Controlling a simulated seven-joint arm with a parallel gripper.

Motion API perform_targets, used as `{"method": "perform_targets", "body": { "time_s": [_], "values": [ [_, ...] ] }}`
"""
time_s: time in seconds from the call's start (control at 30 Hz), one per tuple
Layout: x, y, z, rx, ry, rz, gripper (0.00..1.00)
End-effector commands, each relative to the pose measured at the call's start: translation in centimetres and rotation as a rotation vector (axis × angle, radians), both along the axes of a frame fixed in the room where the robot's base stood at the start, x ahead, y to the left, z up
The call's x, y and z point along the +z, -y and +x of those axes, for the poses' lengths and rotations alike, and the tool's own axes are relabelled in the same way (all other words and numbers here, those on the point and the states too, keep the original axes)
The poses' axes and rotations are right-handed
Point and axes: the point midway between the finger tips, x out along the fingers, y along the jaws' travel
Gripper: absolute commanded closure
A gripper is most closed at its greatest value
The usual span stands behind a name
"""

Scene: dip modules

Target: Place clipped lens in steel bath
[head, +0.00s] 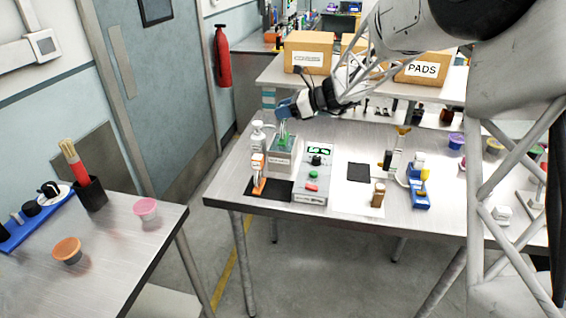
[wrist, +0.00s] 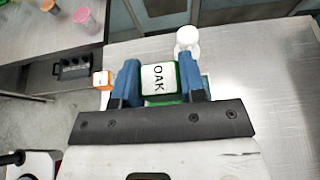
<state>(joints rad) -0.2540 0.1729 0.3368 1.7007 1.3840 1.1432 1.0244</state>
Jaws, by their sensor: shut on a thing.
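My gripper (head: 286,110) is over the left part of the table, above the steel bath (head: 279,165), a small grey open box with a label on its front. In the wrist view my gripper (wrist: 158,72) has its two blue fingers shut on a green clip (wrist: 182,92) with a white top marked OAK. In the head view the green clip (head: 283,131) hangs down from the fingers, its lower end at or inside the bath's opening. I cannot tell how deep it is or whether it touches the bath. The lens itself cannot be made out.
A white bottle (head: 257,134) stands behind and left of the bath. An orange-and-white holder (head: 258,167) stands on a black mat (head: 270,190) in front. A grey control box (head: 315,175) with a green display stands close on the right. A black square (head: 358,172) lies farther right.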

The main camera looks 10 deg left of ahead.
Motion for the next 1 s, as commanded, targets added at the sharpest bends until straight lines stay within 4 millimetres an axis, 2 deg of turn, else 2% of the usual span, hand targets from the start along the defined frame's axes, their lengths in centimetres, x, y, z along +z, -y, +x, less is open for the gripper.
{"method": "perform_targets", "body": {
  "time_s": [0.2,0.67,0.77,1.0],
  "values": [
    [0.2,-0.6,1.4,-0.001,0.000,0.000,0.98],
    [-0.1,-0.6,1.5,0.000,-0.001,0.000,0.98],
    [-0.9,-0.6,1.5,0.000,-0.001,0.000,0.98],
    [-4.2,-0.6,1.5,-0.002,-0.004,0.000,0.98]
  ]
}}
